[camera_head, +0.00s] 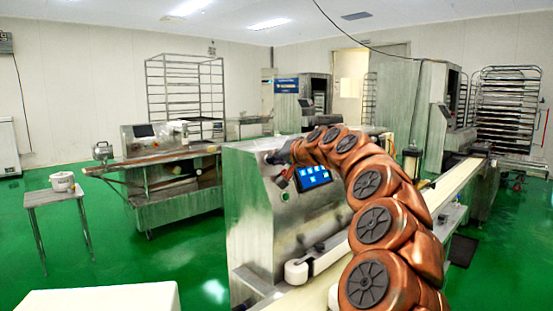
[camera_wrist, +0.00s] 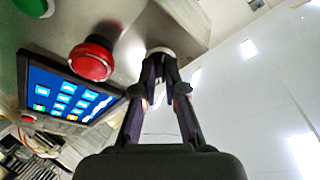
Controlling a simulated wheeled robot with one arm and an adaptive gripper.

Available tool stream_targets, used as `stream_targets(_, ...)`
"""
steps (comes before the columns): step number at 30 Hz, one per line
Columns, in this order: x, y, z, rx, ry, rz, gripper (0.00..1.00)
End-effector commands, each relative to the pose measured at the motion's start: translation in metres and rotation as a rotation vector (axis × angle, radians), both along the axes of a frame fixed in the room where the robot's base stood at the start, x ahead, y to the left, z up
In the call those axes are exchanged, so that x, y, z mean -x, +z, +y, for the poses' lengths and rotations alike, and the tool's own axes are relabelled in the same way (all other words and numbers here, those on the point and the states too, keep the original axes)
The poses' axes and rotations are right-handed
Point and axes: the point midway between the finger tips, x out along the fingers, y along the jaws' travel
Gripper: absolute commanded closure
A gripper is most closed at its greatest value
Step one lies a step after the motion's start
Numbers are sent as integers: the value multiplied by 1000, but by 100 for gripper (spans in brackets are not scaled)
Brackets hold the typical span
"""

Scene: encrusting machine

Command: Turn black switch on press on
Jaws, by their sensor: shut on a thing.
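The press (camera_head: 262,205) is a steel machine in the middle of the head view, with a lit blue touchscreen (camera_head: 313,177) on its front. In the wrist view my gripper (camera_wrist: 160,64) has its dark fingers closed together at the panel, on the black switch. Only the switch's pale round collar (camera_wrist: 161,51) shows clearly beyond the fingertips. The switch's knob is mostly hidden between the fingers, so its turned position cannot be told. In the head view my gripper (camera_head: 279,157) is small and dark at the upper part of the press.
A red mushroom button (camera_wrist: 92,59) sticks out just left of my fingers, close to them. A green button (camera_wrist: 35,5) is at the upper left corner. The touchscreen (camera_wrist: 66,97) lies below the red button. A conveyor (camera_head: 448,186) runs behind my arm on the right.

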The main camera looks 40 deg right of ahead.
Motion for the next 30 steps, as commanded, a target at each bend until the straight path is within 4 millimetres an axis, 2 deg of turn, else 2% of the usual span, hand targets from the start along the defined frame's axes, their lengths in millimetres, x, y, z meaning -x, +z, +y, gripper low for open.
stream_targets(5,0,-1,0,-2,1,1,100)
stream_targets(6,0,-1,0,-2,1,1,87)
stream_targets(13,0,-1,0,0,1,1,65)
stream_targets(23,2,0,0,0,0,0,65)
stream_targets(30,22,7,4,-1,0,0,65)
